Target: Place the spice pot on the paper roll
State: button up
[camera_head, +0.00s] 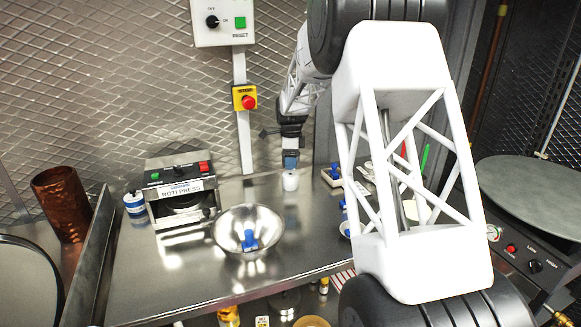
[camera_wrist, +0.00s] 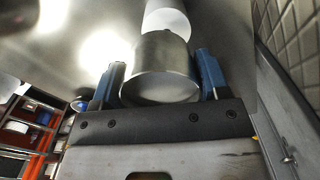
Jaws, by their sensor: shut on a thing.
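My gripper (camera_head: 290,166) points down over the back of the steel counter, its blue fingers close together in the head view. In the wrist view my gripper (camera_wrist: 160,62) is shut on a metallic cylindrical pot, the spice pot (camera_wrist: 160,62), with one finger on each side. The pot is mostly hidden by the fingers in the head view. The white paper roll (camera_head: 290,182) stands on the counter directly below the fingers. It also shows just beyond the pot in the wrist view (camera_wrist: 168,22). I cannot tell whether pot and roll touch.
A steel bowl (camera_head: 233,220) holding a blue item stands front left of the roll. The roti press (camera_head: 180,193) and a blue-white jar (camera_head: 134,205) are further left. A blue-handled item (camera_head: 333,176) lies right of the roll. My arm hides the counter's right part.

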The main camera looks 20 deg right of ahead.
jog(key=shift+w+d, duration=0.1)
jog(key=shift+w, duration=0.3)
jog(key=shift+f, duration=1.75)
jog(key=shift+f, duration=0.15)
jog(key=o, duration=0.9)
jog(key=shift+o, duration=0.2)
notch_tip(320, 180, up, 12)
jog(key=shift+r, duration=0.15)
